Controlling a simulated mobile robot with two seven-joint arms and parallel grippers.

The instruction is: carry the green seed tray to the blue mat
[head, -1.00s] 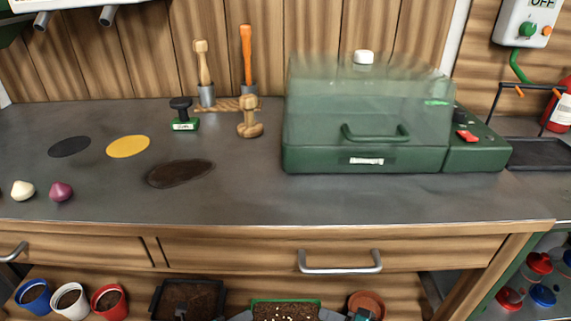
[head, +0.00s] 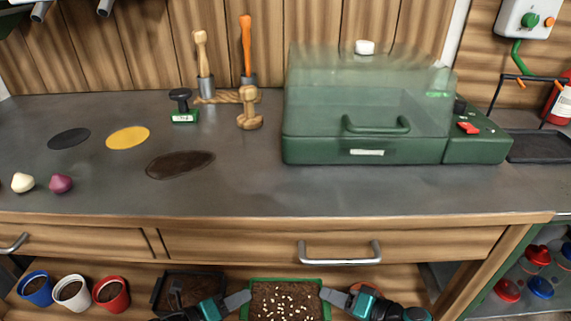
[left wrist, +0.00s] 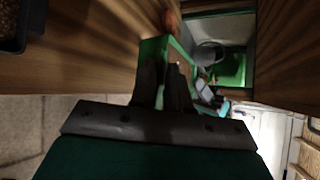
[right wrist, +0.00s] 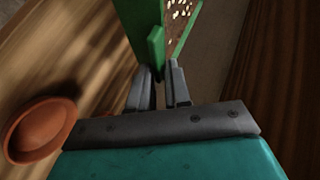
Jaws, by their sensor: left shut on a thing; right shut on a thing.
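The green seed tray (head: 286,283) holds dark soil with pale seeds and sits low in the head view, in front of the bench's lower shelf. My left gripper (head: 246,297) is shut on its left rim. My right gripper (head: 324,293) is shut on its right rim. The left wrist view shows the tray's green wall (left wrist: 153,50) at the left fingers. The right wrist view shows green tray wall (right wrist: 142,30) at the right fingers. The tray's underside is hidden. I see no blue mat; the bench top has black, yellow and dark brown round patches.
The bench drawer's handle (head: 340,259) juts out above the tray. A green propagator with a clear lid (head: 365,140) stands on the bench (head: 250,195). Blue, white and red pots (head: 72,292) and a black soil tray (head: 178,290) are on the lower shelf. The front bench top is clear.

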